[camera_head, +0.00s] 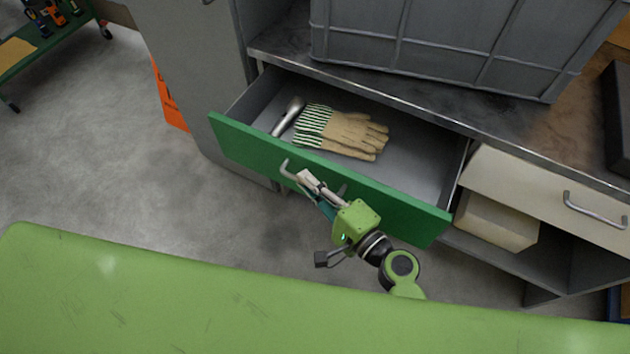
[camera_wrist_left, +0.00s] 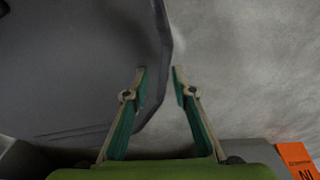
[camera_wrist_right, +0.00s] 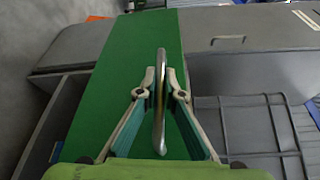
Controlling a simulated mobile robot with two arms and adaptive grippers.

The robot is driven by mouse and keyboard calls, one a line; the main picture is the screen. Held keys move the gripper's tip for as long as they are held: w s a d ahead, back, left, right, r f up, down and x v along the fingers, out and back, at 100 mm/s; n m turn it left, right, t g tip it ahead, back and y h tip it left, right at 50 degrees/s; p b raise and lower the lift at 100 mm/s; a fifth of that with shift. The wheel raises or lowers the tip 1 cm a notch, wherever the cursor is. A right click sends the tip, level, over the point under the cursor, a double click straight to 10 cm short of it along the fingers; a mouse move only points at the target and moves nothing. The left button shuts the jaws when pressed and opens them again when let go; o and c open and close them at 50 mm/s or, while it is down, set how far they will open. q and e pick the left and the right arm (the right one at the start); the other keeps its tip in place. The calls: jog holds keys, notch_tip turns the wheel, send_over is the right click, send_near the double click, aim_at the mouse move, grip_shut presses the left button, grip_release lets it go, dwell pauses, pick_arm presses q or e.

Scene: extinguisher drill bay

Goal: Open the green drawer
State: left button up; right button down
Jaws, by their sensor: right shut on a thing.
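The green drawer (camera_head: 395,208) is pulled out from the grey cabinet, and its inside shows. A pair of tan gloves with green-striped cuffs (camera_head: 343,135) and a metal tool-like item (camera_head: 288,115) lie in it. My right gripper (camera_head: 303,177) is at the drawer front, shut on the metal bar handle (camera_head: 287,168). In the right wrist view the handle (camera_wrist_right: 160,120) stands between the two fingertips, in front of the green drawer front (camera_wrist_right: 110,105). My left gripper (camera_wrist_left: 160,75) shows only in its own wrist view, open and empty, beside a grey surface.
A grey crate (camera_head: 440,40) stands on the cabinet top above the drawer. A cream drawer (camera_head: 550,185) with a metal handle is to the right. An orange sign (camera_head: 170,100) is at the left. Grey floor (camera_head: 110,150) is open left of the cabinet.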

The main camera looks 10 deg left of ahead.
jog(key=c, duration=2.2)
grip_release()
jog(key=shift+w, duration=0.1)
jog(key=shift+o, duration=0.2)
jog(key=shift+d, duration=0.1)
jog(key=v, duration=1.2)
